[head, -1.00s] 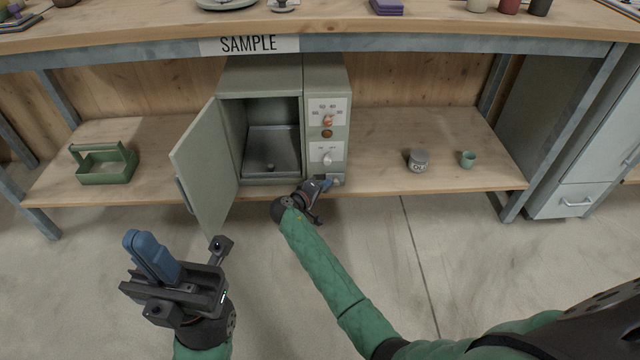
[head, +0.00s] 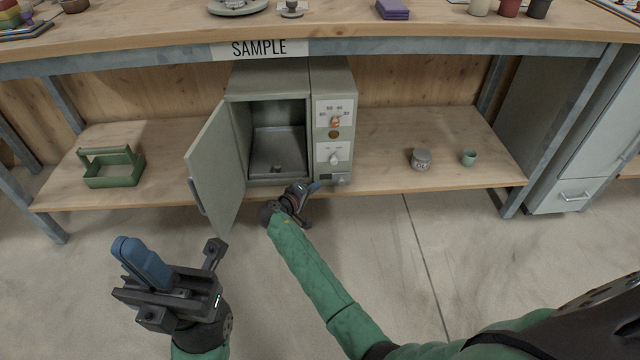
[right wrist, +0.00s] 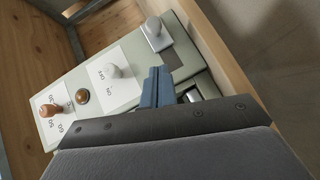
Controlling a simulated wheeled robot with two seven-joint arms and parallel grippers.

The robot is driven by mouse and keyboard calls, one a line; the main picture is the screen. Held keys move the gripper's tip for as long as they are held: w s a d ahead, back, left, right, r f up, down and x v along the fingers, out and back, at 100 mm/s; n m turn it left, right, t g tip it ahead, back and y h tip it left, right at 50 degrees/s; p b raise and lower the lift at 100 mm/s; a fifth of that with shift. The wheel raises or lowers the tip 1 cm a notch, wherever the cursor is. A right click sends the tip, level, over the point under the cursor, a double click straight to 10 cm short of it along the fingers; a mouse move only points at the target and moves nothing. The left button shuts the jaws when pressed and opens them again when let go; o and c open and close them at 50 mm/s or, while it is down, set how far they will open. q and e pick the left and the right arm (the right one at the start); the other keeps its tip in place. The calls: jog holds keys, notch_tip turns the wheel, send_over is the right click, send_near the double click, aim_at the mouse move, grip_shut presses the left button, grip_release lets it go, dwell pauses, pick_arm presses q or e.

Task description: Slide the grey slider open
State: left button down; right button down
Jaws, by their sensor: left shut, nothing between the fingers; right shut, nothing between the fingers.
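My right gripper (head: 314,188) is shut and empty, just left of and in front of the slider. Its blue fingertips (right wrist: 155,86) lie near the panel's lower part; whether they touch it I cannot tell. My left gripper (head: 140,262) is shut and empty, low at the left, away from the mixer.
A white dial (head: 333,159) and an orange-brown knob (head: 335,122) sit above the slider. A green caddy (head: 112,167), a jar (head: 421,160) and a cup (head: 469,158) stand on the shelf.

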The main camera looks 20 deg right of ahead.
jog(key=v, duration=0.6)
jog(key=shift+p, duration=0.45)
jog(key=shift+a+r, duration=0.1)
jog(key=shift+a, duration=0.05)
